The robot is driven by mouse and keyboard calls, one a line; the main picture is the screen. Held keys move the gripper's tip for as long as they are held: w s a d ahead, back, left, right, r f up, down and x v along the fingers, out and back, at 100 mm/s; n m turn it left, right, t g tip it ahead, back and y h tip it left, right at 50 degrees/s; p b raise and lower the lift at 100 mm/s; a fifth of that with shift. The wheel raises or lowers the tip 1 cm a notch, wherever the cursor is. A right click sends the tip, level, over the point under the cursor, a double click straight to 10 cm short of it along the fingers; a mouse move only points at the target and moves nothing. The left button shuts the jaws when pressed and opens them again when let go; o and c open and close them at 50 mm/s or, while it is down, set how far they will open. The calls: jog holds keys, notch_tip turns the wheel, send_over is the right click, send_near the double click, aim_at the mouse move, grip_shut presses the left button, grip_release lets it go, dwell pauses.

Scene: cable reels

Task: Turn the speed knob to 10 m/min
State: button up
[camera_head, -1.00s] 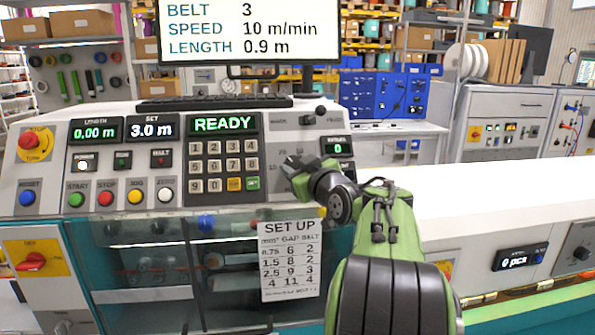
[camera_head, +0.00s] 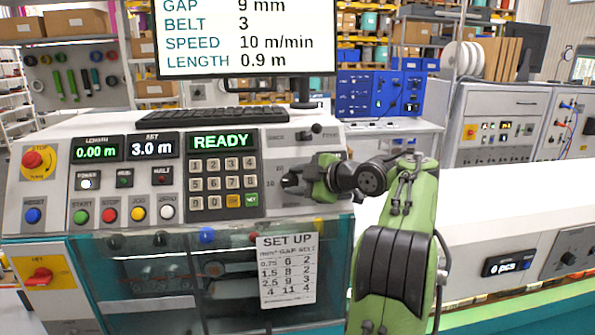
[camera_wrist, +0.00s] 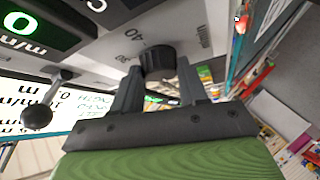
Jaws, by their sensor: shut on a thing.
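The speed knob (camera_wrist: 158,60) is a black ribbed knob on the pale panel. In the wrist view it sits between the two dark fingers of my gripper (camera_wrist: 160,82), which is shut on it. Scale numbers 40 and 30 show beside the knob; its pointer cannot be made out. In the head view my gripper (camera_head: 290,181) is at the panel right of the keypad and hides the knob; a 10 shows just left of it. The screen (camera_head: 245,38) reads speed 10 m/min.
A small lever with a black ball (camera_head: 316,129) stands above my gripper. The keypad (camera_head: 224,183) is close on its left. A set-up card (camera_head: 287,270) hangs below. The long white machine bed (camera_head: 490,215) extends to the right.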

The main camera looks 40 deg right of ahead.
jog(key=shift+n+g+p, duration=0.3)
jog(key=shift+n+p, duration=0.2)
jog(key=shift+n, duration=0.1)
jog(key=o, duration=1.1)
jog(key=shift+c, duration=0.2)
jog(key=p+v, duration=0.4)
jog(key=v, duration=1.1)
jog(key=shift+s, duration=0.3)
jog(key=shift+d+r, duration=0.15)
jog(key=shift+d, duration=0.05)
